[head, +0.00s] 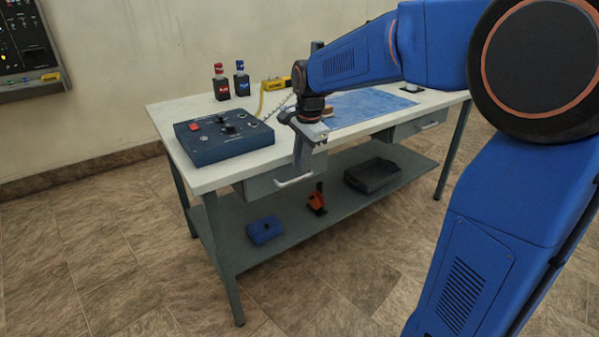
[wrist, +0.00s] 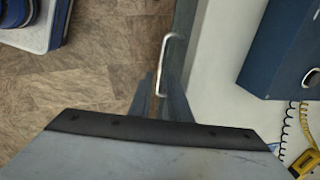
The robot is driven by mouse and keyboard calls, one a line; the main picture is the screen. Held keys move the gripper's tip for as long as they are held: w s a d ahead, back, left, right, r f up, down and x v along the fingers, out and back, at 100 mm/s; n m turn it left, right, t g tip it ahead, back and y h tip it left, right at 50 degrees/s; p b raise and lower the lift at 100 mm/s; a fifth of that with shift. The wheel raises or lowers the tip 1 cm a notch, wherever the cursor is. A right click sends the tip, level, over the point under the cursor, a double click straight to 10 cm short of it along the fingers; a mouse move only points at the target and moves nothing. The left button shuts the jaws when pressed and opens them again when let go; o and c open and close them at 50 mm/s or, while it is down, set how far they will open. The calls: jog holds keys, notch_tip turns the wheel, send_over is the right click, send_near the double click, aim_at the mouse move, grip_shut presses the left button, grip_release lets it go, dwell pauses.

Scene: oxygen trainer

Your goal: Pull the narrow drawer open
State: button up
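A grey drawer (head: 262,187) with a pale bar handle (head: 294,182) sits under the near left part of the workbench and looks shut. A second grey drawer (head: 408,130) with its own handle is under the right part. I cannot tell for sure which is the narrow one. My gripper (head: 301,174) points down in front of the left drawer, close to its handle. In the wrist view, the handle (wrist: 166,62) runs down towards the gap between my gripper's fingertips (wrist: 158,92), which are apart. I cannot tell whether they touch the bar.
The white benchtop (head: 215,175) holds a dark blue control box (head: 225,138), two small bottles (head: 231,82), a yellow item (head: 277,84) and a blue mat (head: 365,104). The lower shelf (head: 335,213) carries a blue block, an orange item and a dark tray (head: 375,174). Floor before the bench is clear.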

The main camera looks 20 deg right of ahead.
aim_at(299, 178)
jog(key=shift+w+a+f, duration=0.1)
jog(key=shift+w+f, duration=0.1)
jog(key=shift+f, duration=0.85)
jog(key=shift+w+f, duration=0.2)
jog(key=shift+f, duration=0.8)
grip_shut()
jog(key=shift+s, duration=0.1)
